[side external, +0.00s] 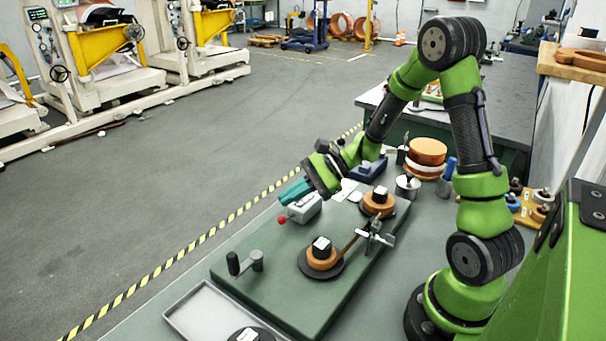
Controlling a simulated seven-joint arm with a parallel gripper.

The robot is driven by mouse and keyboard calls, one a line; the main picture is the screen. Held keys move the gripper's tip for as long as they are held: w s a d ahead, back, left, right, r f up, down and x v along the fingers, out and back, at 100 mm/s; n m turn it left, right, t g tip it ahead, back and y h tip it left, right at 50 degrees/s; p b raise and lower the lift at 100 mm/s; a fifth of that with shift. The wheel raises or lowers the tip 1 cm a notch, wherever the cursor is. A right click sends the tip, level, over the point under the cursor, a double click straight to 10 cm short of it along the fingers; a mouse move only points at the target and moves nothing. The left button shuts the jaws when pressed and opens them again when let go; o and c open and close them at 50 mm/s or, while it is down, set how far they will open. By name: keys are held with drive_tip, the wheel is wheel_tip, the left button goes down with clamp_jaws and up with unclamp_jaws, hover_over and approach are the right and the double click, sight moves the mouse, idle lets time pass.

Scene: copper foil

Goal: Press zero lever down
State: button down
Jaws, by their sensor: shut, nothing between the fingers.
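A small grey box (304,208) stands on the dark green plate, near its far left edge. A lever with a red ball knob (282,220) sticks out from the box's left side; I take it as the zero lever. My gripper (284,197) has teal fingers, shut and empty. In the picture they show just above the box and the red knob. The gap between fingertips and lever cannot be judged from this single view. The lever's shaft is mostly too small to make out.
The green plate (275,290) also carries two copper foil rolls (322,258) (378,202) with weights on top, a metal clamp (375,235) and a black-handled crank (245,263). A grey tray (200,312) lies at the front left. Floor beyond the striped table edge is clear.

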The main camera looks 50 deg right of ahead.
drive_tip(key=shift+d+r, duration=0.25)
drive_tip(key=shift+r, duration=0.4)
drive_tip(key=shift+d+r, duration=0.25)
drive_tip(key=shift+r, duration=0.4)
drive_tip(key=shift+d+r, duration=0.25)
drive_tip(key=shift+r, duration=0.4)
drive_tip(key=s+a+n+g+h, duration=0.3)
drive_tip(key=s+n+g+h, duration=0.1)
drive_tip(key=s+n, duration=0.35)
drive_tip(key=s+a+r+n+t+h, duration=0.3)
drive_tip(key=s+a+r+n, duration=0.1)
drive_tip(key=s+r+n, duration=0.4)
wheel_tip(320, 180, up, 2)
drive_tip(key=shift+a+r+n+t+h, duration=0.1)
drive_tip(key=shift+a+n+t+h, duration=0.2)
drive_tip(key=shift+n+h, duration=0.1)
